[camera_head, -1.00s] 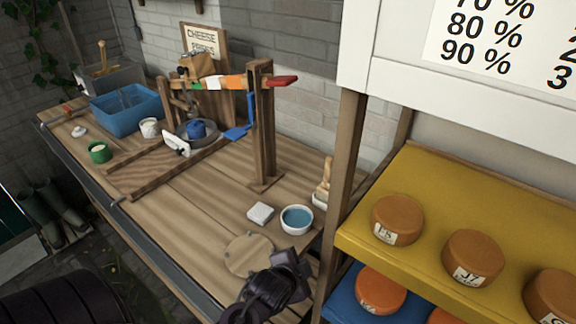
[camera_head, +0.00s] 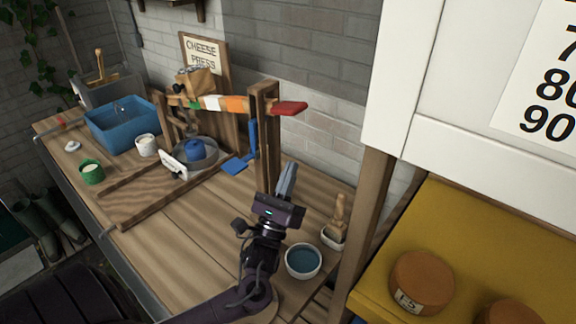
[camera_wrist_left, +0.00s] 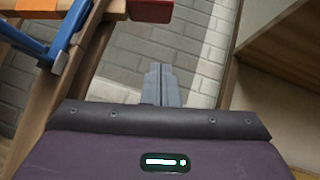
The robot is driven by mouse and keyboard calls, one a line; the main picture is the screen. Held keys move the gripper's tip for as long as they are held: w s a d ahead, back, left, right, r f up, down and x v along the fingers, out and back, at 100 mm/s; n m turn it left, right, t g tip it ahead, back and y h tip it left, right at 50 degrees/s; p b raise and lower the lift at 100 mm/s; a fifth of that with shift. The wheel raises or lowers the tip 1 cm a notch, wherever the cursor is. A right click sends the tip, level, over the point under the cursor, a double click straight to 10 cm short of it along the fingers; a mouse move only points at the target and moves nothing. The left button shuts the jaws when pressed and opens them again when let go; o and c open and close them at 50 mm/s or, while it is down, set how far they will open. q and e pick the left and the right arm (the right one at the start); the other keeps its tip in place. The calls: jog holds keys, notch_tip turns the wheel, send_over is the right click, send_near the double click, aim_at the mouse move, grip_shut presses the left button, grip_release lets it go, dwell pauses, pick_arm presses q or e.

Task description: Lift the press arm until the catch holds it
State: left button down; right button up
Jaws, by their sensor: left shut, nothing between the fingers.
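The press arm (camera_head: 236,104) is a bar with green, white and orange bands and a red end (camera_head: 289,108). It runs nearly level through the wooden post (camera_head: 266,150) of the cheese press. A blue part (camera_head: 251,140), perhaps the catch, hangs on the post below the arm; I cannot tell if it engages. My left gripper (camera_head: 287,180) is shut and empty, pointing up in front of and below the red end, apart from it. In the left wrist view the closed fingers (camera_wrist_left: 160,85) point at the brick wall, with the red end (camera_wrist_left: 151,10) above and slightly left. My right gripper is not in view.
A bowl of blue liquid (camera_head: 303,261) and a brush in a dish (camera_head: 336,228) stand right of my left arm. A yellow shelf (camera_head: 375,285) with cheeses and a wooden upright bound the right side. A blue tub (camera_head: 122,125) stands at the far left.

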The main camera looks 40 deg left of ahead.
aim_at(293, 115)
pick_arm(q)
jog(key=shift+n+y, duration=0.5)
jog(key=shift+n, duration=0.1)
jog(key=w+r+p, duration=0.1)
jog(key=r+p, duration=0.1)
jog(key=r, duration=0.2)
jog(key=w+a+r+p, duration=0.1)
jog(key=w+r+p, duration=0.1)
jog(key=r+p, duration=0.1)
jog(key=w+a+r+p, duration=0.1)
jog(key=w+r+p, duration=0.1)
jog(key=r, duration=0.2)
jog(key=shift+w+a+r, duration=0.1)
jog(key=shift+a+r, duration=0.15)
jog(key=shift+r, duration=0.05)
jog(key=shift+f, duration=0.1)
jog(key=shift+a+f, duration=0.1)
